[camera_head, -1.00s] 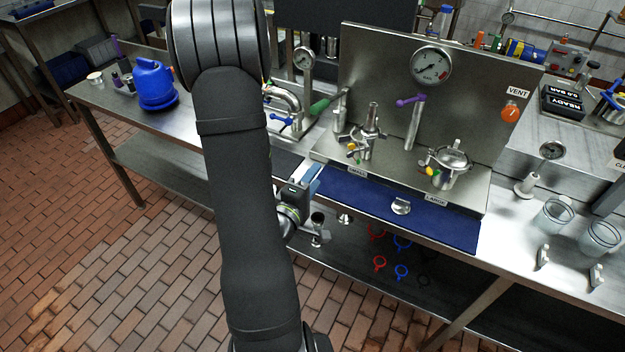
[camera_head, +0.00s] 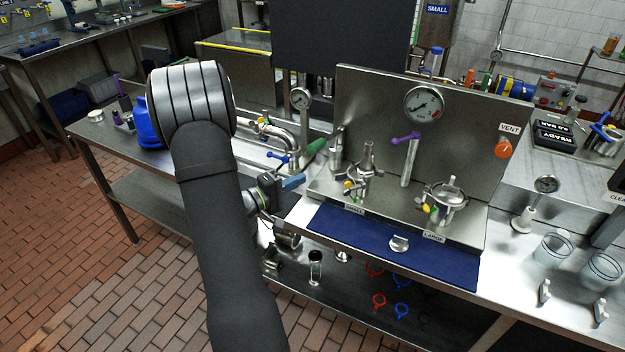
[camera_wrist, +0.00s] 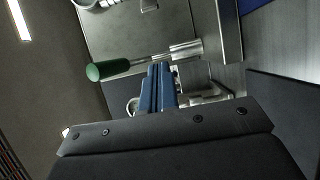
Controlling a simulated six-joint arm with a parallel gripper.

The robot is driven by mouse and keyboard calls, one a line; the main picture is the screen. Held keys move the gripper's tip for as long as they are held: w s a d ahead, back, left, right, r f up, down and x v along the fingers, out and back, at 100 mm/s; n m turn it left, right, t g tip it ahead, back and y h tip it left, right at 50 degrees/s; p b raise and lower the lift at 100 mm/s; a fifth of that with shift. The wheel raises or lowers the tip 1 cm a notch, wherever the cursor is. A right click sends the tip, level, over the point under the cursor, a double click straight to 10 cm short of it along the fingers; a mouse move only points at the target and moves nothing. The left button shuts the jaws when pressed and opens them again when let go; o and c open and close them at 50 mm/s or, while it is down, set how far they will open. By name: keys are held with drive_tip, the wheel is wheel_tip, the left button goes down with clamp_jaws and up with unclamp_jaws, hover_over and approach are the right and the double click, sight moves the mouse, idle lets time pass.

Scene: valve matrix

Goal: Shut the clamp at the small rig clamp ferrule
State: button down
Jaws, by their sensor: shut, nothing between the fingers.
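The small rig (camera_head: 367,160) stands on the left of the steel panel's base, above the SMALL label (camera_head: 354,209). Its clamp (camera_head: 350,188) sits around the ferrule low on the rig, with yellow and green parts; I cannot tell whether it is shut. My gripper (camera_head: 293,182) is left of the small rig, apart from it, its blue fingers together and empty. The blue fingers also show in the wrist view (camera_wrist: 160,84), just below a green-handled metal part (camera_wrist: 108,69). The small rig's clamp is not clearly seen in the wrist view.
The green handle (camera_head: 316,146) stands close behind my gripper, with bent steel pipework (camera_head: 275,133) to its left. The large rig (camera_head: 443,203) is on the right.

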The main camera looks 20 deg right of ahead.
drive_tip(key=x, duration=0.8)
drive_tip(key=shift+d, duration=0.25)
drive_tip(key=shift+s+d, duration=0.15)
drive_tip(key=shift+s, duration=0.75)
drive_tip(key=shift+s+d, duration=0.15)
drive_tip(key=shift+s, duration=0.75)
